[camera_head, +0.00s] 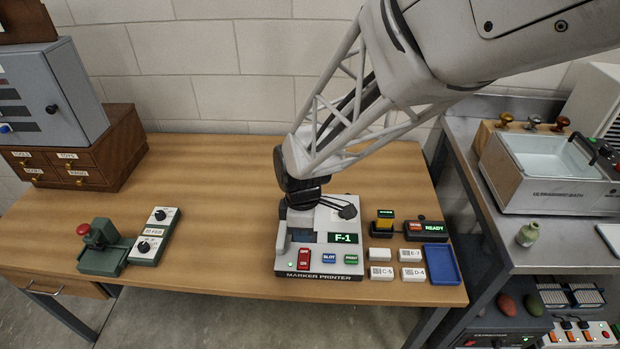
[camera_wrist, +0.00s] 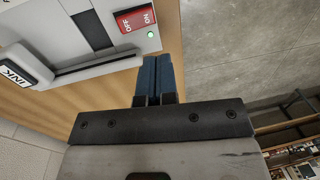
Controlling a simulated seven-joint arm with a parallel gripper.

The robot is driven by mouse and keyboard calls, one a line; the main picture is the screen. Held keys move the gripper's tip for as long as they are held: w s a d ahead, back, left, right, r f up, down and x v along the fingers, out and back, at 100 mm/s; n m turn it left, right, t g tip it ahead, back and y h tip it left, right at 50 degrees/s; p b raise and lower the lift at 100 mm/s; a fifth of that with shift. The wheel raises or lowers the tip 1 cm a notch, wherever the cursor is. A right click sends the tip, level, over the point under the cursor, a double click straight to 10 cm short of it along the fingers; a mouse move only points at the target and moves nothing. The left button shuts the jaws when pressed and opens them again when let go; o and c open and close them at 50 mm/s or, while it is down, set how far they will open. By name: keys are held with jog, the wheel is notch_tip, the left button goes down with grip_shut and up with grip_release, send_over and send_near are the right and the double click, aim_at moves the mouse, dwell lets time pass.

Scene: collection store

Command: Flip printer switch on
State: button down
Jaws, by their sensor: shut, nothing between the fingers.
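The marker printer (camera_head: 318,273) stands on the wooden table, with a lit screen reading F-1. Its red power switch (camera_head: 304,259), marked OFF and ON, is at the front left, with a green light glowing beside it. The switch (camera_wrist: 136,19) also shows at the top of the wrist view with the lit green light below it. My gripper (camera_wrist: 156,62) is shut and empty; its blue fingers end near the printer's edge, apart from the switch in the picture. In the head view my arm's dark end is over the printer's back left, and the fingertips are not clear.
Blue SLOT and green PRINT buttons (camera_head: 351,259) sit right of the switch. Label tiles (camera_head: 381,272), a READY unit (camera_head: 428,231) and a blue tray (camera_head: 442,264) lie right of the printer.

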jog(key=shift+s+r, duration=0.2)
jog(key=shift+r, duration=0.7)
jog(key=shift+s+r, duration=0.15)
jog(key=shift+r, duration=0.75)
jog(key=s+d+r+m+t, duration=0.2)
jog(key=s+d+r+m, duration=0.4)
jog(key=d+m, duration=0.3)
jog(key=s+d+r+m+t, duration=0.2)
jog(key=s+d+r+m, duration=0.4)
jog(key=d, duration=0.8)
notch_tip(320, 180, up, 4)
jog(key=m, duration=0.3)
jog(key=shift+d+f, duration=0.2)
jog(key=shift+w, duration=0.1)
dwell(0.8)
